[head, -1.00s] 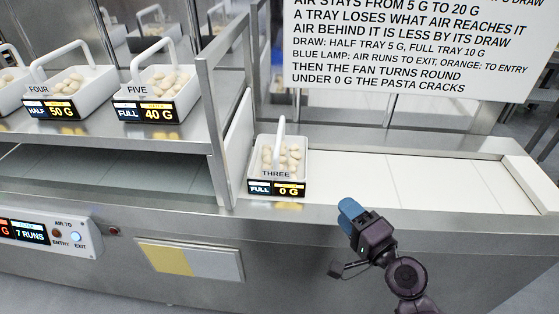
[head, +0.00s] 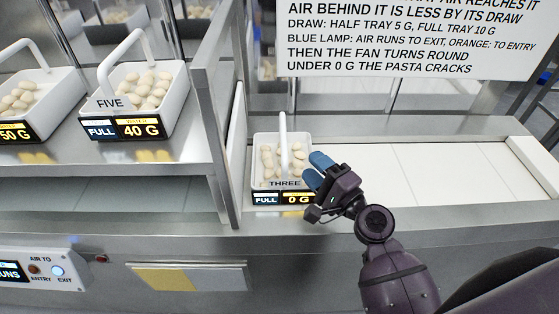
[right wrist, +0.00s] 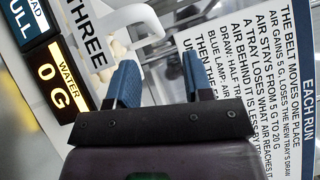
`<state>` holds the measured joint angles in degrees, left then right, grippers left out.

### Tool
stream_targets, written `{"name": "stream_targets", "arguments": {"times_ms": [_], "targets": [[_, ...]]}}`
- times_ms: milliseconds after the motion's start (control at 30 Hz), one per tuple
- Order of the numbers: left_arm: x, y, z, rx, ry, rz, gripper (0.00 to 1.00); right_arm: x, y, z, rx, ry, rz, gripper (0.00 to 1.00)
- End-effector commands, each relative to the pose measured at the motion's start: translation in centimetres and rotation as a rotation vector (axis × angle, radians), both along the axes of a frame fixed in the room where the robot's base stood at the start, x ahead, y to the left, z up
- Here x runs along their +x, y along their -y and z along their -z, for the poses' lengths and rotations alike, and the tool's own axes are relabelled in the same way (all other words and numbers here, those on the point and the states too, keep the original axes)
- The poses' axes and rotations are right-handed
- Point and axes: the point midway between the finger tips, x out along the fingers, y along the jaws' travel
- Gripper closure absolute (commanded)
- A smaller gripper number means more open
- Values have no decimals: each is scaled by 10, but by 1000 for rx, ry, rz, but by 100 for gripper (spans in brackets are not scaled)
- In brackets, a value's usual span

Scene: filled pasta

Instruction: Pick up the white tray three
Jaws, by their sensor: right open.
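The white tray three (head: 257,150) stands on the white belt just right of the metal divider, holding pale filled pasta under an upright white handle. Its label reads FULL and 0 G. My right gripper (head: 314,170) is open at the tray's front right side, its blue fingers overlapping the tray's right edge in the head view; I cannot tell whether they touch it. The label (right wrist: 55,85) shows at the left there. My left gripper is not in view.
Tray five (head: 183,115), FULL 40 G, and another tray (head: 62,95) stand on the metal shelf at left. A metal divider post (head: 212,130) stands close to tray three's left. The belt (head: 430,175) to the right is empty. A sign (head: 400,40) hangs behind.

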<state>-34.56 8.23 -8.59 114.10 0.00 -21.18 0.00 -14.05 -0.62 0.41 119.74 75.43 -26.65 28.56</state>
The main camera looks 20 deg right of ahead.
Motion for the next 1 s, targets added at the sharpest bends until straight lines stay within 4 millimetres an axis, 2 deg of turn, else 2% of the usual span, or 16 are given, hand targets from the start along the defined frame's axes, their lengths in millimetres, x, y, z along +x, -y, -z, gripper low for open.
{"name": "stream_targets", "arguments": {"times_ms": [100, 467, 733, 1000], "targets": [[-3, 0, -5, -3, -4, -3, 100, 18, -7, -5, 2, 4, -1, 53], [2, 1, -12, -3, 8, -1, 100, 43, -17, -4, 2, 0, -1, 53], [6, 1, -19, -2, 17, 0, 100, 76, -29, -4, 2, 2, -1, 53], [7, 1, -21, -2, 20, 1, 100, 83, -32, -3, 0, -1, 1, 53]]}}
